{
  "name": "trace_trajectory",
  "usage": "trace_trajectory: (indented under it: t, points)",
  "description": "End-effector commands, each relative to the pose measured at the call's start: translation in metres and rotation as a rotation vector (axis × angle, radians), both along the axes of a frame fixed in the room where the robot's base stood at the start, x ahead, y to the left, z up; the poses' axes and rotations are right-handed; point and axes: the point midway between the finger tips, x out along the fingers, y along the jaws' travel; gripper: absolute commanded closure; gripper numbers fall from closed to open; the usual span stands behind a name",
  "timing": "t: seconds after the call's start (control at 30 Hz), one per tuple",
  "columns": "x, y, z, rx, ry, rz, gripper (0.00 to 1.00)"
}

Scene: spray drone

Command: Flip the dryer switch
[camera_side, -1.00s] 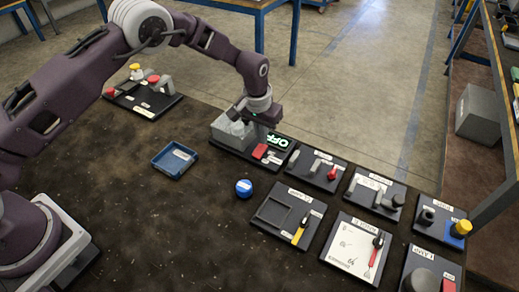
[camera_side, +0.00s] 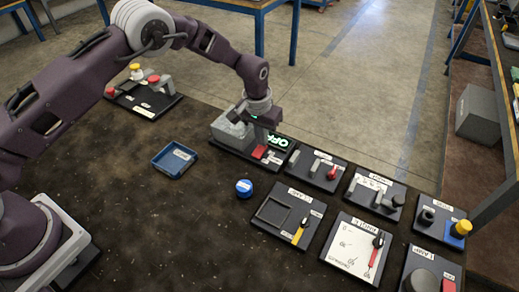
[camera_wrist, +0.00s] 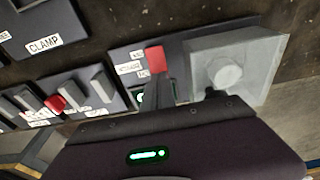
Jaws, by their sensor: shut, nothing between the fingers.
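The black panel (camera_side: 228,151) under my gripper carries a red switch piece (camera_side: 258,152), a green display (camera_side: 277,142) reading OFF, and a grey box. I cannot read a dryer label on it. In the wrist view the red piece (camera_wrist: 155,58) stands beside small white labels. My gripper (camera_side: 264,134) is shut and empty, low over this panel just behind the red piece. In the wrist view its fingers (camera_wrist: 160,88) reach up close to the red piece; I cannot tell if they touch. They and the gripper body hide much of the display.
The grey box (camera_side: 232,128), translucent over a round knob in the wrist view (camera_wrist: 228,75), stands close beside the gripper. Several other control panels (camera_side: 288,213) lie to the right and front.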

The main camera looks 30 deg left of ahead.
Motion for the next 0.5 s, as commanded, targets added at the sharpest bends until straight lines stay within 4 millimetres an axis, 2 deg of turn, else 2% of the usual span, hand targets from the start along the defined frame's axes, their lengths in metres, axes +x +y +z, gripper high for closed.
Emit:
trace_trajectory:
  t: [0.5]
  points:
    - [-0.0002,0.0,-0.0082,0.0,0.0,0.0,1.0]
